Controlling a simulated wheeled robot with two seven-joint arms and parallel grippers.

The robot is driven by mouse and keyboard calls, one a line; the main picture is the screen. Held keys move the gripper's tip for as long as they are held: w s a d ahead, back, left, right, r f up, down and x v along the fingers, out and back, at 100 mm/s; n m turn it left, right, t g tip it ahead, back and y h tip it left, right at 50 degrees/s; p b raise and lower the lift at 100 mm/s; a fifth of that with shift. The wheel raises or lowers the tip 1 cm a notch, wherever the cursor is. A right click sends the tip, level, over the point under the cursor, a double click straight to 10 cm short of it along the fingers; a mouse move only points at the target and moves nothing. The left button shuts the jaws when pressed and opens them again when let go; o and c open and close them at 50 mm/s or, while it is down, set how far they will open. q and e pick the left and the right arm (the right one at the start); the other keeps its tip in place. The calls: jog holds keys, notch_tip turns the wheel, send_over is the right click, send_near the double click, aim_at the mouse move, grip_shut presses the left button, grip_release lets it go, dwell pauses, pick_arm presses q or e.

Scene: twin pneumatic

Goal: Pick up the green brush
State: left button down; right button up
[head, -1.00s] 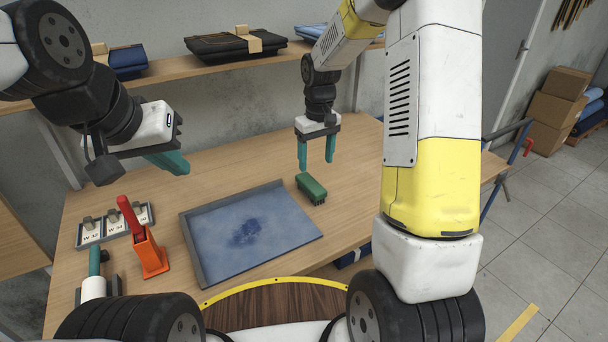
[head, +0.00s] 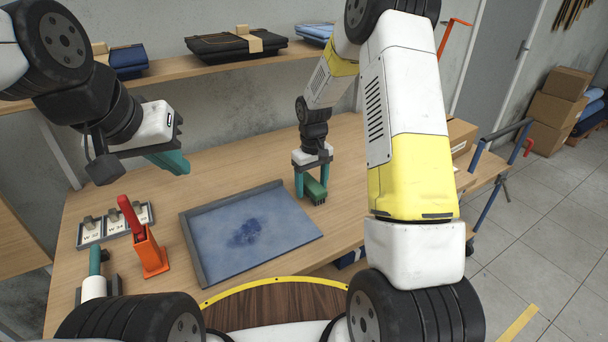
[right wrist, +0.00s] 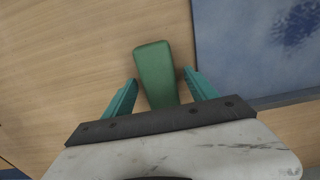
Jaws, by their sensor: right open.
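The green brush (head: 315,190) lies on the wooden table, just right of the blue tray's far corner. My right gripper (head: 311,192) is lowered over it and open.
The tray (head: 190,252) with a dark-stained blue sheet lies close beside the brush. An orange holder (head: 150,254) with a red-handled tool stands at the left, near several small labelled plates (head: 115,222). A shelf (head: 230,60) with folded clothes runs along the wall.

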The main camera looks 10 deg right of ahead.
aim_at(310, 185)
jog(key=shift+c, duration=0.5)
grip_shut()
jog(key=shift+r, duration=0.5)
jog(key=r, duration=0.2)
jog(key=shift+s+a+r, duration=0.3)
jog(key=shift+a+r, duration=0.05)
jog(key=shift+r, duration=0.05)
jog(key=s+a, duration=0.3)
jog(key=s+a+r, duration=0.1)
jog(key=s+a, duration=0.2)
jog(key=a, duration=0.1)
jog(key=s+a, duration=0.4)
jog(key=shift+a+r, duration=0.15)
